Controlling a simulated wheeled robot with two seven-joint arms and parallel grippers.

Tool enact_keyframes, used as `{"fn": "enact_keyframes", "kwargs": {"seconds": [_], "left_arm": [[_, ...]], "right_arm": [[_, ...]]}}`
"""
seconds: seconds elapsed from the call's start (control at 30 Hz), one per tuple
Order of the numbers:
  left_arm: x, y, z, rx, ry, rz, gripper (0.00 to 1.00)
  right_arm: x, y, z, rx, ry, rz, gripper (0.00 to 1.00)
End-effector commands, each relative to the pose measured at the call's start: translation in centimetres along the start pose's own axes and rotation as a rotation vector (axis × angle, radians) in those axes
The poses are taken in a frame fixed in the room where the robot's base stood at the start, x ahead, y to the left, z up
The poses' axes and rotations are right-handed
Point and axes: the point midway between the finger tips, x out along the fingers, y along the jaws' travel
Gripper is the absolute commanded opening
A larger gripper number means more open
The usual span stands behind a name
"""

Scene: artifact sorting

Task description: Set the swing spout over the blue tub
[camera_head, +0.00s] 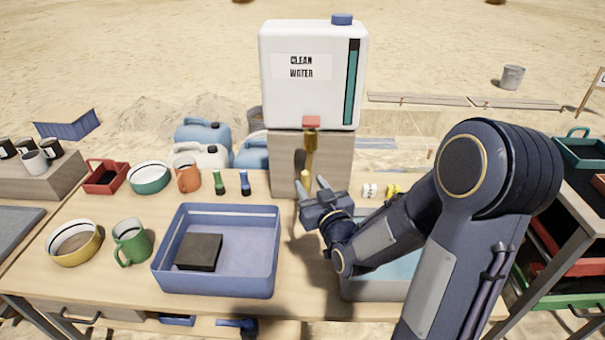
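The blue tub (264,262) stands on the table left of centre, with a dark block (199,251) in it. The brass swing spout (310,155) hangs below a red tap (312,122) on the white water tank (284,100). Its lower end is at the gap behind and between the blue tub and a second tub, not over the blue tub. My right gripper (312,186) is at the spout's lower end, its fingers apart with the spout tip showing between them. Contact cannot be told. My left gripper is out of view.
A grey tub with a light blue inside (372,289) is partly hidden by my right arm. Left of the blue tub are a green mug (131,243) and a yellow bowl (75,243). Behind it stand small green (217,183) and blue (245,186) items.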

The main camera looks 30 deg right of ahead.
Motion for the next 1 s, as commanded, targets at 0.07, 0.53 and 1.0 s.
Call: {"fn": "enact_keyframes", "kwargs": {"seconds": [0.07, 0.53, 1.0], "left_arm": [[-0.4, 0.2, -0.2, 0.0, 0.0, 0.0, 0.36], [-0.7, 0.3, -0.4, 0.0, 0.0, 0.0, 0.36], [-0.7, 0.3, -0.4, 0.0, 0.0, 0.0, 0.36]], "right_arm": [[1.4, -0.1, -0.1, -0.002, -0.002, -0.001, 0.39], [4.0, 0.0, 0.0, 0.001, -0.001, -0.001, 0.39], [4.0, 0.0, 0.0, 0.001, -0.001, -0.001, 0.0]]}}
